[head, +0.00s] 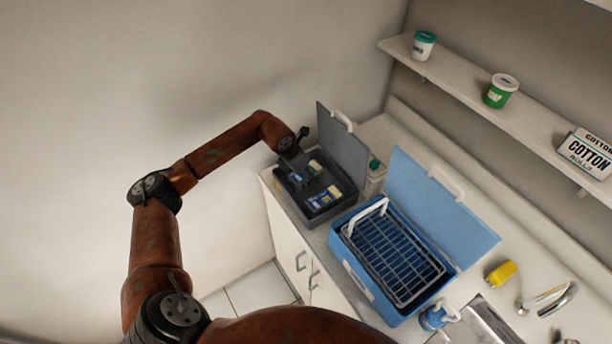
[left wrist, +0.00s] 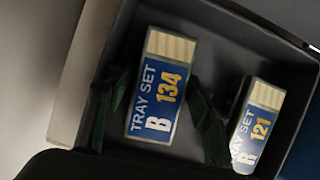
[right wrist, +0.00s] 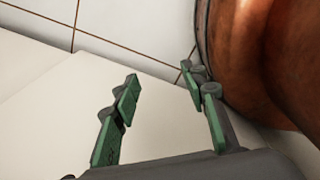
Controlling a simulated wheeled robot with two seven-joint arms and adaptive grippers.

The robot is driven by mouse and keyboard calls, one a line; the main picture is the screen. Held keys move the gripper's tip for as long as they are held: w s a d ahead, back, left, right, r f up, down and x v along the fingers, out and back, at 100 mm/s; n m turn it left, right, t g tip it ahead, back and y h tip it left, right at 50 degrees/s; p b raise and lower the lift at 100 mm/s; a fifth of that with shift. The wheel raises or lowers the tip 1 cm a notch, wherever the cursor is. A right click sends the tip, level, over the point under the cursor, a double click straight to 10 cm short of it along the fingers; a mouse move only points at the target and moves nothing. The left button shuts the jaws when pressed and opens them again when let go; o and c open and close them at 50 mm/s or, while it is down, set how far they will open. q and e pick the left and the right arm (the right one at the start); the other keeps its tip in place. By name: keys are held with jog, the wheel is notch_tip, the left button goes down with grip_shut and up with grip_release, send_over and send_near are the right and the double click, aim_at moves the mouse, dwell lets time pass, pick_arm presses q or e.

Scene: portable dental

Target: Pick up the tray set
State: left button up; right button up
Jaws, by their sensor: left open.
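Several tray sets with blue labels lie in the dark open case (head: 338,208) on the counter. In the left wrist view, the tray set marked B 134 (left wrist: 160,88) lies flat, and a second tray set marked 121 (left wrist: 257,125) lies to its right. My left gripper (left wrist: 158,115) is open, with its green fingers on either side of tray set B 134 and gaps showing between. In the head view, the left gripper (head: 293,168) reaches down into the case's left side, partly hidden. My right gripper (right wrist: 163,105) is open and empty, outside the head view.
The dark case's raised lid (head: 343,145) stands behind it. A blue box (head: 365,290) with a wire rack (head: 395,258) and raised lid sits to the right. A yellow item (head: 501,273), a blue bottle (head: 433,317) and a sink lie further right. A shelf (head: 455,83) runs above.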

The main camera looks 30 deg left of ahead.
pick_arm(q)
jog(key=shift+r, duration=0.15)
jog(key=c, duration=1.2)
jog(key=shift+o, duration=0.2)
